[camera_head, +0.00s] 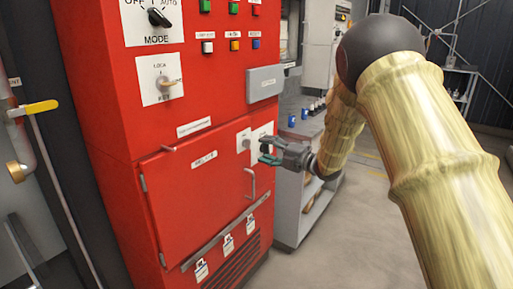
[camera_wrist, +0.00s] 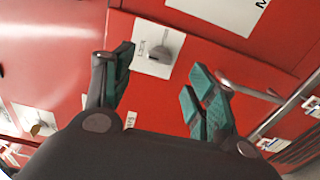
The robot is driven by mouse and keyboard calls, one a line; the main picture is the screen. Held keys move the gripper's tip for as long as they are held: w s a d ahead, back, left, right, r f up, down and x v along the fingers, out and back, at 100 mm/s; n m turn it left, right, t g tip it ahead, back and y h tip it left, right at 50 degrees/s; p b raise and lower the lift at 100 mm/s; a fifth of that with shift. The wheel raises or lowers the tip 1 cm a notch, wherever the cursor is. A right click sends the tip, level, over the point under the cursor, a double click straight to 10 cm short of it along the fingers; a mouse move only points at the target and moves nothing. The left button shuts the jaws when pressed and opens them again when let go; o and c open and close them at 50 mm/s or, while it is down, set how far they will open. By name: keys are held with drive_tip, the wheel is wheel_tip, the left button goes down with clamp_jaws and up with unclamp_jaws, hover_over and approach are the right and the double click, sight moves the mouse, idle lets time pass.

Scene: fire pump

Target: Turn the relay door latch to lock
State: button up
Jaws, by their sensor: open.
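The red cabinet (camera_head: 120,100) has a relay door (camera_head: 195,190) in its lower part. A white latch plate with a small grey knob (camera_head: 246,143) sits near the door's upper right. In the wrist view, a white plate (camera_wrist: 150,62) carries a grey knob (camera_wrist: 161,53) and small lettering too blurred to read. My gripper (camera_head: 268,149) is open and empty, just off the cabinet face in front of the plates. In the wrist view my gripper (camera_wrist: 163,76) has its green-padded fingers apart, one on either side below the knob. It does not appear to touch the knob.
A bent door handle (camera_head: 251,183) stands out just below my gripper; it also shows in the wrist view (camera_wrist: 250,92). Another white plate (camera_head: 263,134) is beside the latch plate. A grey box (camera_head: 265,83) juts out above. Open floor (camera_head: 345,235) lies to the right.

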drive_tip(key=shift+v, duration=2.45)
drive_tip(key=s+d+f+m+h, duration=0.2)
drive_tip(key=s+f+m, duration=0.15)
drive_tip(key=f, duration=0.55)
drive_tip(key=s+d+f+m+t+h, duration=0.1)
drive_tip(key=s+d+f+m+h, duration=0.15)
drive_tip(key=f+m, duration=0.45)
drive_tip(key=s+d+f+m+h, duration=0.1)
drive_tip(key=s+f+m+h, duration=0.25)
drive_tip(key=f, duration=0.75)
drive_tip(key=s+d+f+m+g+h, duration=0.2)
drive_tip(key=s+d+f+m, duration=0.15)
drive_tip(key=s+f, duration=0.65)
drive_tip(key=s+d+f+m+g+h, duration=0.25)
drive_tip(key=s+f+m, duration=0.25)
drive_tip(key=s+f, duration=0.5)
drive_tip(key=s+d+f+m+g+h, duration=0.1)
drive_tip(key=s+f+m+g, duration=0.15)
drive_tip(key=s, duration=1.25)
drive_tip(key=s+d+f+m+g+h, duration=0.1)
drive_tip(key=s+m+g, duration=0.3)
drive_tip(key=s, duration=1.1)
wheel_tip(320, 180, up, 19)
drive_tip(key=s+p, duration=0.1)
drive_tip(key=p, duration=1.8)
drive_tip(key=shift+a+g, duration=0.2)
drive_tip(key=shift+g, duration=0.1)
